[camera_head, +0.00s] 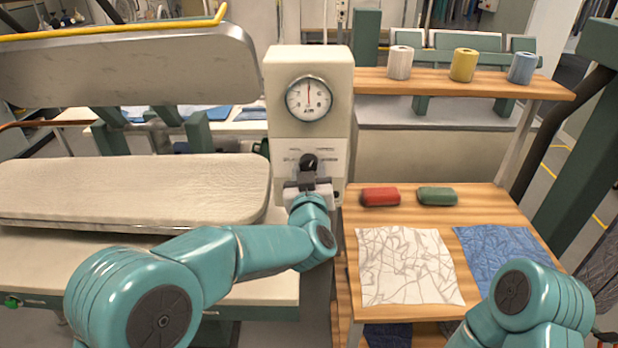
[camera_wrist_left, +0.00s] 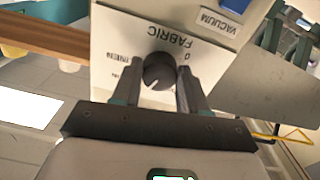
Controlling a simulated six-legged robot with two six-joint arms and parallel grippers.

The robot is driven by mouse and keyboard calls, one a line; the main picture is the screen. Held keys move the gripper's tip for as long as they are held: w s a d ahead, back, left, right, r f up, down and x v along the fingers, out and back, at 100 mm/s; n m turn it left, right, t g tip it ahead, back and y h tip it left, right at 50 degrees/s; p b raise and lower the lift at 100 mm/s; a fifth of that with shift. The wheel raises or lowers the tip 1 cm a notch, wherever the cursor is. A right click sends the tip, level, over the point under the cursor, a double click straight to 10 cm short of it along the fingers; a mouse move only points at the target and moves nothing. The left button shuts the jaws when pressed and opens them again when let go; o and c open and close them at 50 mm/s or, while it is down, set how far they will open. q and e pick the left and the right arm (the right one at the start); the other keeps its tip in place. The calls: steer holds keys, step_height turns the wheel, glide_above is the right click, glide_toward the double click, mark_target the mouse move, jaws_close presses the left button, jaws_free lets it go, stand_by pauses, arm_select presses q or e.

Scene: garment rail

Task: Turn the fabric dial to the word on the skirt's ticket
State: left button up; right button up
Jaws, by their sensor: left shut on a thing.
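The fabric dial (camera_head: 309,161) is a dark round knob on the front of a cream control box (camera_head: 342,75), below a round gauge. In the left wrist view, the dial (camera_wrist_left: 158,72) sits under the upside-down word FABRIC, with a partly cut word ending in INEN beside it. My left gripper (camera_head: 308,172) is shut on the dial, one finger on each side; it also shows in the left wrist view (camera_wrist_left: 160,88). Where the dial points cannot be read clearly. No skirt ticket can be made out. My right arm shows at lower right, its gripper out of view.
A padded pressing board (camera_head: 130,188) lies left of the box under a raised metal press head (camera_head: 120,65). A wooden table (camera_head: 485,205) at right holds a red block (camera_head: 380,196), a green block (camera_head: 437,196), a white cloth (camera_head: 410,265) and a blue cloth (camera_head: 505,255). Thread spools stand on the shelf above.

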arm_select(q)
steer(key=n+b, duration=0.5)
steer(key=b, duration=0.1)
steer(key=shift+f, duration=0.2)
steer(key=n+b, duration=0.3)
steer(key=n, duration=0.1)
steer(key=shift+d+r+n+b, duration=0.1)
steer(key=shift+n+b, duration=0.25)
steer(key=shift+n, duration=0.05)
steer(key=n+b, duration=0.3)
steer(key=n, duration=0.2)
steer(key=shift+b, duration=0.3)
steer(key=n+b, duration=0.3)
steer(key=n, duration=0.3)
steer(key=shift+r, duration=0.2)
steer(key=o, duration=1)
steer(key=shift+r, duration=0.1)
steer(key=shift+o, duration=0.2)
steer(key=shift+s, duration=0.1)
